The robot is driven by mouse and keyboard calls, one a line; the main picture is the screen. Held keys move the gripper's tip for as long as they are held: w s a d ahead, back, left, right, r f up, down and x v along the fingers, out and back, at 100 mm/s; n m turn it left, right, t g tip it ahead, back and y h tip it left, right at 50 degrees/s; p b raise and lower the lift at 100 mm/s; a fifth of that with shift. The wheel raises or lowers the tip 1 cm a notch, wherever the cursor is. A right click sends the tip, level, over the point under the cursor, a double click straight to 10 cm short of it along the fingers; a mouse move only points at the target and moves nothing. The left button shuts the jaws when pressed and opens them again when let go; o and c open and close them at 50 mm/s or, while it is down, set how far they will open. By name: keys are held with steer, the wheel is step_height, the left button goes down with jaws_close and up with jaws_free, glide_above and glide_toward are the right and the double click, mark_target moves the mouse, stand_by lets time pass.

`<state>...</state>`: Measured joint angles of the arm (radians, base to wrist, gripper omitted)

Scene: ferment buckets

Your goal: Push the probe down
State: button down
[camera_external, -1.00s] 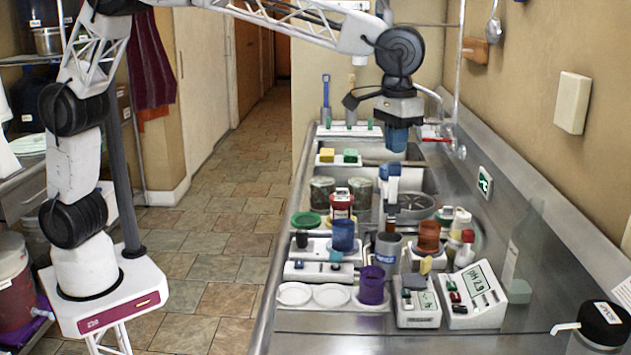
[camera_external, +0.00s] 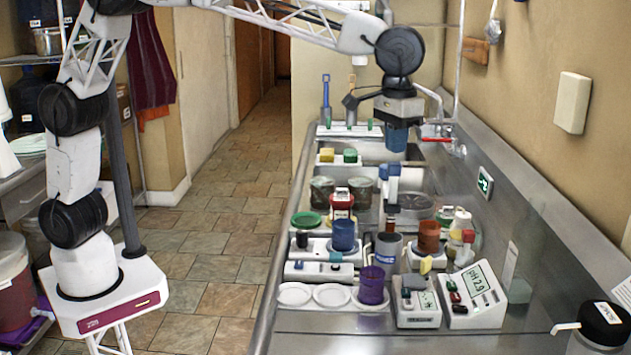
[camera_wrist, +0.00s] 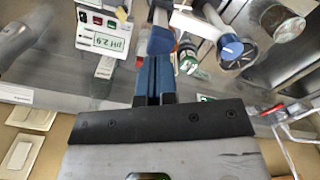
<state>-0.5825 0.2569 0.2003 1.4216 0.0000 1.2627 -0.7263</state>
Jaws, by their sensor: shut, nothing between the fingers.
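My gripper (camera_external: 397,150) hangs pointing down over the sink end of the steel counter. Its blue fingers are shut with nothing between them, and they also show in the wrist view (camera_wrist: 153,60). A white upright piece with a blue top (camera_external: 392,180) stands below the gripper, apart from it. It looks like the probe, but I cannot be sure. In the wrist view a white cylinder with a round blue cap (camera_wrist: 232,47) lies to the right of the fingers. The pH meter (camera_external: 475,295) reads pH 2.9 at the front right.
A grey cup (camera_external: 388,250), a blue cup (camera_external: 343,235), a brown cup (camera_external: 429,236) and a purple cup (camera_external: 371,286) crowd the counter. White dishes (camera_external: 331,295) lie in front. The wall and a tap (camera_external: 436,132) are close on the right.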

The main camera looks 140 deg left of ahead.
mark_target(395, 163)
steer(key=shift+f, duration=3.8)
stand_by(0.4)
steer(key=shift+r, duration=2.5)
